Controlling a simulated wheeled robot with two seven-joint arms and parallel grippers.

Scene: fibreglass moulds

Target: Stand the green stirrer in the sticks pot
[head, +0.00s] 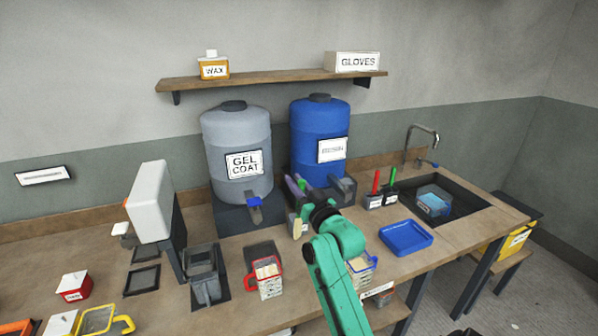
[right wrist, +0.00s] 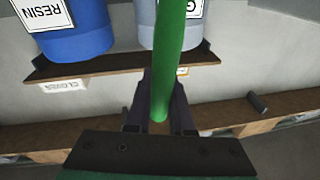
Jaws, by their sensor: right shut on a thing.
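The green stirrer (right wrist: 178,35) is a plain green rod, held between the dark fingers of my right gripper (right wrist: 160,100) in the right wrist view. In the head view my right gripper (head: 295,183) is in front of the two drums, above the bench; the stirrer does not show clearly there. A small pot (head: 292,221) sits just below and behind the gripper, largely hidden, with a pale stick (head: 297,229) in front of it; I cannot tell whether it is the sticks pot. My left gripper is out of view.
A grey gel coat drum (head: 235,135) and blue resin drum (head: 318,125) stand behind. Dark labelled holders (head: 374,201) with red and green handles are to the right, near a blue tray (head: 405,238) and sink. A red-rimmed jug (head: 268,288) stands in front.

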